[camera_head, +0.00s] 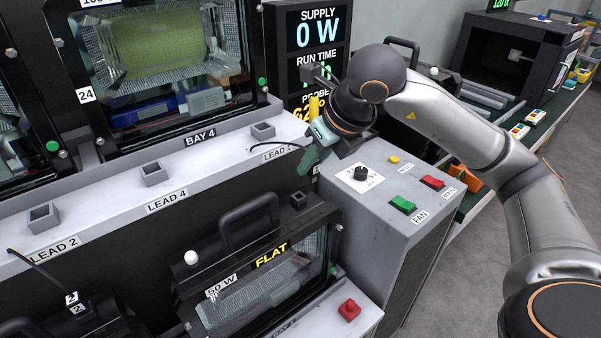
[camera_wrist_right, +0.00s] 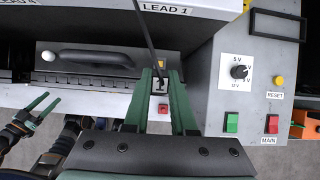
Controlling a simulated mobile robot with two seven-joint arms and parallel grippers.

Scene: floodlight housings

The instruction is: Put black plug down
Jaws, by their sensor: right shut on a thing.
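My right gripper (camera_head: 309,158) is at the right end of the white ledge, beside the LEAD 1 label (camera_head: 278,153). In the right wrist view its green fingers (camera_wrist_right: 161,84) are shut on the black plug (camera_wrist_right: 160,84), which is marked 1. A black cable runs from the plug up past the LEAD 1 label. In the head view the plug is hidden by the gripper. A grey square holder (camera_head: 263,131) by LEAD 1 looks empty. My left gripper (camera_wrist_right: 40,105) shows at the left of the right wrist view, its green fingers apart and empty.
More grey holders stand by LEAD 4 (camera_head: 153,174) and LEAD 2 (camera_head: 43,218). A lamp housing marked FLAT (camera_head: 265,262) with a black handle stands below the ledge. A grey control box (camera_head: 375,220) with a knob and switches is at the right, close to my right arm.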

